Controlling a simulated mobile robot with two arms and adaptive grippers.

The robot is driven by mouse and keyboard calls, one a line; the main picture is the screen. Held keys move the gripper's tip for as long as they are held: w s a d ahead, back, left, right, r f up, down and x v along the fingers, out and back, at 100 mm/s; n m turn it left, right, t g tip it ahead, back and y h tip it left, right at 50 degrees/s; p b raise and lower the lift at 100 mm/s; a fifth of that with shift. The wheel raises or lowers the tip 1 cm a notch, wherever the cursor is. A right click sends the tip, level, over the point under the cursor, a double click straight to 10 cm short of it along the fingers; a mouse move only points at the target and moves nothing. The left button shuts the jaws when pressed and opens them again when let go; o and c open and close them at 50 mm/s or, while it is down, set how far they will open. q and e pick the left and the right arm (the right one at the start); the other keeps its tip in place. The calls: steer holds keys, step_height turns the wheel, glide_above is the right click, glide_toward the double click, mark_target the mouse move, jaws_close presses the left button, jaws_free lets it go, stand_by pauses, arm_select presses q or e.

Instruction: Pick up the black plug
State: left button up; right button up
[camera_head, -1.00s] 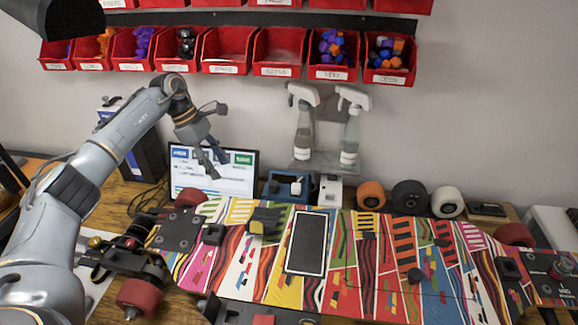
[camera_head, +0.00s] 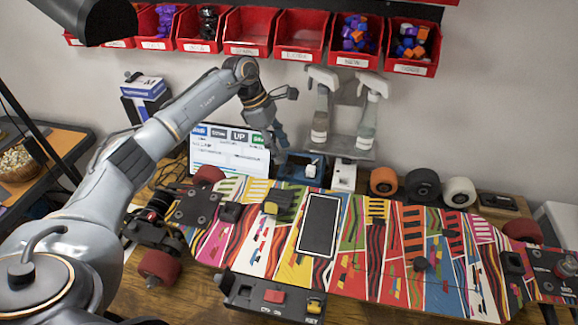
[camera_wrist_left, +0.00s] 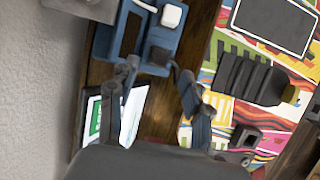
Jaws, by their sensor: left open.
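The black plug (camera_wrist_left: 160,57) sits in a blue power box (camera_wrist_left: 187,45), beside a white plug (camera_wrist_left: 171,16), in the left wrist view. In the head view the blue box (camera_head: 291,177) stands behind the skateboard, and I cannot make out the black plug clearly there. My left gripper (camera_head: 277,150) is open and empty, above the front left of the blue box. In the left wrist view its two fingers (camera_wrist_left: 160,76) point toward the black plug, one on each side of it, apart from it as far as I can tell. My right gripper is not in view.
A colourful skateboard deck (camera_head: 345,268) fills the bench front, with a black and yellow part (camera_head: 279,202) on it. A screen (camera_head: 225,150) stands left of the box. Spray bottles (camera_head: 321,125) and several wheels (camera_head: 422,186) are to the right.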

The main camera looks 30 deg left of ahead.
mark_target(291, 164)
arm_select(q)
steer(key=x, duration=0.5)
steer(key=shift+p, duration=0.4)
jaws_close()
steer(key=shift+w+r, duration=0.1)
steer(key=shift+r+b, duration=0.45)
steer(key=shift+r, duration=0.2)
steer(key=s+a+r+b, duration=0.3)
steer(key=s+r+b, duration=0.1)
steer(key=s+r, duration=0.7)
steer(key=s, duration=0.2)
steer(key=shift+s+a+r, duration=0.25)
steer(key=shift+s+a, duration=0.05)
steer(key=shift+s, duration=0.05)
